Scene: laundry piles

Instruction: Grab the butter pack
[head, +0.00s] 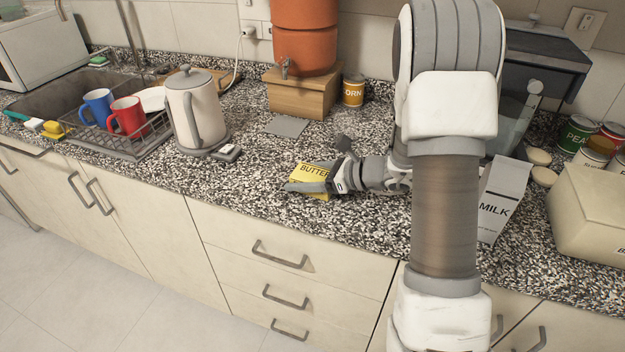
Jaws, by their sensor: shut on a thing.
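The yellow butter pack (312,171), with "BUTTER" printed on it, is near the front edge of the speckled counter (255,185), left of my arm. My gripper (318,183) reaches it from the right and is shut on it, with a finger on the near side and a dark finger part at the far side. The gripper covers part of the pack's right and near sides. I cannot tell whether the pack touches the counter or is slightly above it.
A kettle (193,108) and dish rack (120,135) with mugs stand left. A corn can (353,91) and terracotta dispenser (305,35) on a wooden stand (300,93) are behind. A milk carton (503,198) and beige box (592,205) stand right. Counter left of the pack is clear.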

